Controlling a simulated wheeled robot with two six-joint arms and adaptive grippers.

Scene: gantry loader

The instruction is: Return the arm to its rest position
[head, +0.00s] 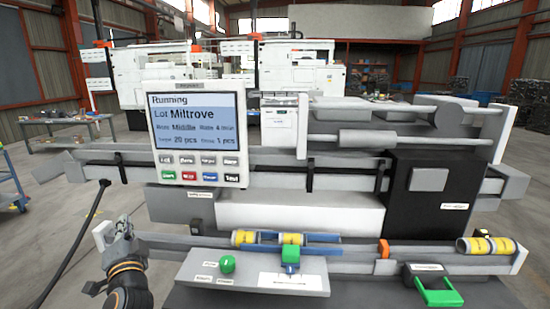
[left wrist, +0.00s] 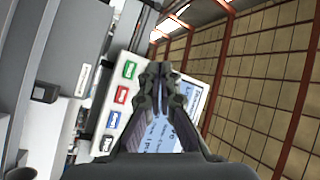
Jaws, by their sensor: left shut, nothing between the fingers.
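My left gripper (head: 124,226) is at the lower left in the head view, raised in front of the machine's left end. It is shut and empty. In the left wrist view the closed fingers (left wrist: 162,75) point up, with the control panel (left wrist: 122,100) behind them. In the head view the control panel (head: 197,134) stands left of centre. Its screen reads "Running" and "Lot Miltrove", above two rows of buttons. The gripper looks apart from the panel and the machine. My right gripper does not show.
More yellow rolls (head: 485,246) lie at the right end. A green handle (head: 438,292) juts out at lower right.

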